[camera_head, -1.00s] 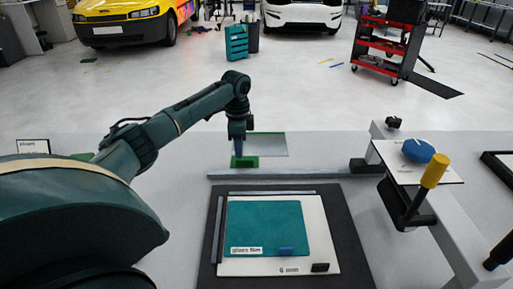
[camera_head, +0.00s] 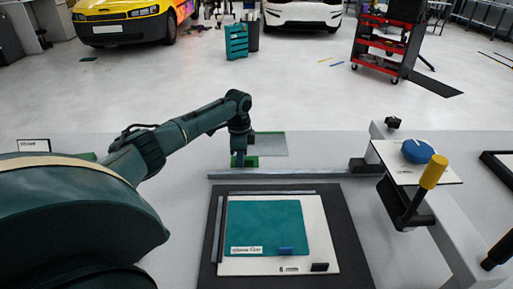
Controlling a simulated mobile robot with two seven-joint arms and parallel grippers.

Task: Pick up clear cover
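A thin, see-through grey sheet with a green part at its left, which looks like the clear cover (camera_head: 271,145), lies near the back of the table. My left gripper (camera_head: 239,161) points down at the green part (camera_head: 250,162) at the sheet's left end. The fingers are small and dark here, and I cannot tell whether they are open or touching it. A teal sheet (camera_head: 265,225) labelled as film lies on a white board on a dark mat (camera_head: 350,240) in front. My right gripper is not in view.
A grey bar (camera_head: 290,174) runs across the table between the mat and the sheet. At the right stands a fixture with a white plate (camera_head: 390,155), a blue round piece (camera_head: 417,151) and a yellow-handled tool (camera_head: 433,171). Vehicles and a red cart (camera_head: 385,45) are far behind.

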